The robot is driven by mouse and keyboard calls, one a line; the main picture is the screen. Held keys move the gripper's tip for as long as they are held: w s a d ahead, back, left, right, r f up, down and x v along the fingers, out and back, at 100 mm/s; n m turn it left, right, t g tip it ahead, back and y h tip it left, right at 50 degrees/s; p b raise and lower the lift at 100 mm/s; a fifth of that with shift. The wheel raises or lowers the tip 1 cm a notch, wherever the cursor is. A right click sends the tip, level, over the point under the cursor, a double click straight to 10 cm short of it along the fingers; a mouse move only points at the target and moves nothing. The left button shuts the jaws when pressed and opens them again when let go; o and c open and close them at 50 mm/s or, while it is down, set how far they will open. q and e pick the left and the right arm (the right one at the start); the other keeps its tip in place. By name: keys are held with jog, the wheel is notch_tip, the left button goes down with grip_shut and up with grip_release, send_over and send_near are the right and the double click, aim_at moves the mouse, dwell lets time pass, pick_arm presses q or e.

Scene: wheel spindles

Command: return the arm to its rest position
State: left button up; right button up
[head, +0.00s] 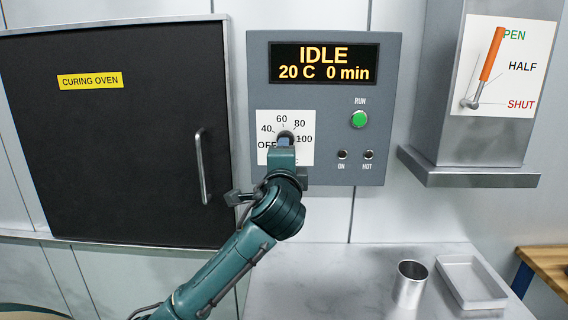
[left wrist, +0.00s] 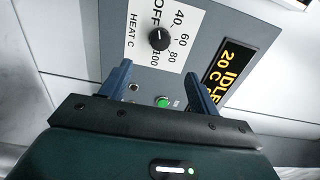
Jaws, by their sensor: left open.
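My left arm reaches up from the bottom left in the head view. Its gripper (head: 285,150) is in front of the heat dial, and hides part of it. In the left wrist view the two fingers of the gripper (left wrist: 158,74) are spread apart with nothing between them. The black dial knob (left wrist: 159,39) shows beyond the fingertips, clear of both fingers. Its white dial plate (left wrist: 137,35) is marked OFF to 100. My right gripper is in neither view.
The control panel (head: 230,0) display (head: 325,63) reads IDLE, 20 C, 0 min. A green RUN button (head: 359,119) is lit. The curing oven door (head: 120,150) is closed at left. A hopper (head: 490,150) with an orange lever (head: 491,55) hangs at right. A metal cup (head: 409,285) and tray (head: 470,283) stand below.

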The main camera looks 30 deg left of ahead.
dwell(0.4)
pick_arm(q)
jog(key=s+d+f+n+g+h, duration=0.25)
jog(key=s+f, duration=0.25)
jog(key=f, duration=0.7)
jog(key=s+d+f+n+g+h, duration=0.1)
jog(key=s+d+f+g+h, duration=0.4)
jog(key=f, duration=0.7)
jog(key=s+d+f+n+g+h, duration=0.1)
jog(key=s+d+f+n+g, duration=0.1)
jog(key=s+f, duration=0.35)
jog(key=s+d+f+n+g, duration=0.1)
jog(key=s+f+n, duration=0.1)
jog(key=s, duration=0.7)
jog(key=s+d+f+n+g+h, duration=0.1)
jog(key=s+d+f+n+g, duration=0.1)
jog(key=s+f, duration=0.35)
jog(key=w+d+f+t+h, duration=0.2)
jog(key=w+d+f+t, duration=0.2)
jog(key=f, duration=0.5)
jog(key=shift+d+t, duration=0.55)
jog(key=shift+t, duration=0.8)
jog(key=shift+m, duration=0.25)
